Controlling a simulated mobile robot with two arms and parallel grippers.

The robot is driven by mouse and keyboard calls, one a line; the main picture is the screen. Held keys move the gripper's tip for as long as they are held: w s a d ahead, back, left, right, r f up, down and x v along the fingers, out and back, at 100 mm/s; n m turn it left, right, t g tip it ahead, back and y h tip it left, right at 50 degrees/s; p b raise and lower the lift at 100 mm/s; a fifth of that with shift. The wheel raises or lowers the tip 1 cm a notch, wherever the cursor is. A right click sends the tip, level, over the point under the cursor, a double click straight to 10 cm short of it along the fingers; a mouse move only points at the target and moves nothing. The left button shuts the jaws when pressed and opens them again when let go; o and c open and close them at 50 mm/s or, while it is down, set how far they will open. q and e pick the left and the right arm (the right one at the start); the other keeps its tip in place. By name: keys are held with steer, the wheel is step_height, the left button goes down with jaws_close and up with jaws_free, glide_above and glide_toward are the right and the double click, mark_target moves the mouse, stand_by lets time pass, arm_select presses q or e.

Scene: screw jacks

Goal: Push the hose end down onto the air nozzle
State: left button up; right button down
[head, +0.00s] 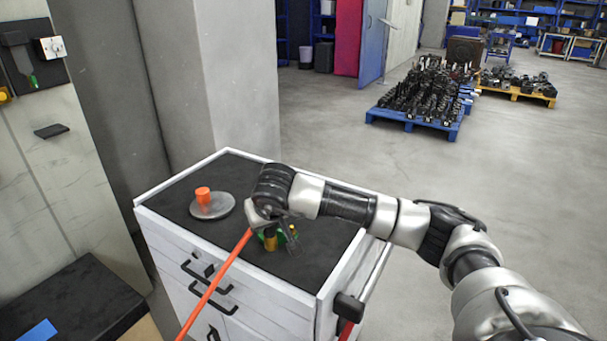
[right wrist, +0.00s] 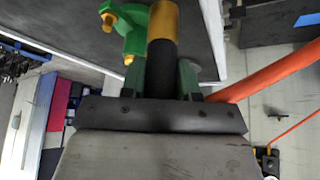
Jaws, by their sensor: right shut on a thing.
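My right gripper (head: 276,232) reaches in from the right over the cart top, pointing down. In the right wrist view its fingers (right wrist: 162,78) are shut on a black cylinder with a gold end (right wrist: 163,25), which looks like the hose end. The orange hose (head: 215,285) runs from the gripper down to the lower left; it also shows in the right wrist view (right wrist: 265,75). A green fitting with brass knobs (right wrist: 131,30), perhaps the air nozzle, is right beside the gold end. Whether they touch or are joined, I cannot tell. My left gripper is not in view.
The white cart (head: 250,301) has a dark top. An orange peg (head: 203,196) stands on a grey disc (head: 223,206) at the left of the top. A grey pillar (head: 236,80) rises behind. A dark-topped box (head: 75,301) is at lower left. Open floor lies to the right.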

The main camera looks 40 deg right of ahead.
steer(key=w+d+r+m+p, duration=0.15)
steer(key=w+d+r, duration=0.3)
steer(key=d, duration=0.45)
arm_select(q)
steer(key=b, duration=0.1)
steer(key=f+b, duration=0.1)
steer(key=b, duration=0.1)
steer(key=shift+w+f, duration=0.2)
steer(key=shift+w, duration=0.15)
arm_select(e)
steer(key=f, duration=0.4)
steer(key=shift+s+h, duration=0.3)
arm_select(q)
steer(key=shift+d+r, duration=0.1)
arm_select(e)
steer(key=shift+a+r, duration=0.1)
steer(key=shift+f, duration=0.2)
arm_select(q)
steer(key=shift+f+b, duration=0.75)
steer(key=shift+b, duration=0.15)
arm_select(e)
steer(key=shift+f, duration=1.05)
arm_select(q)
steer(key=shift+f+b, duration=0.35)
arm_select(e)
steer(key=shift+f, duration=0.55)
steer(key=c, duration=0.8)
jaws_free()
steer(key=shift+o, duration=0.2)
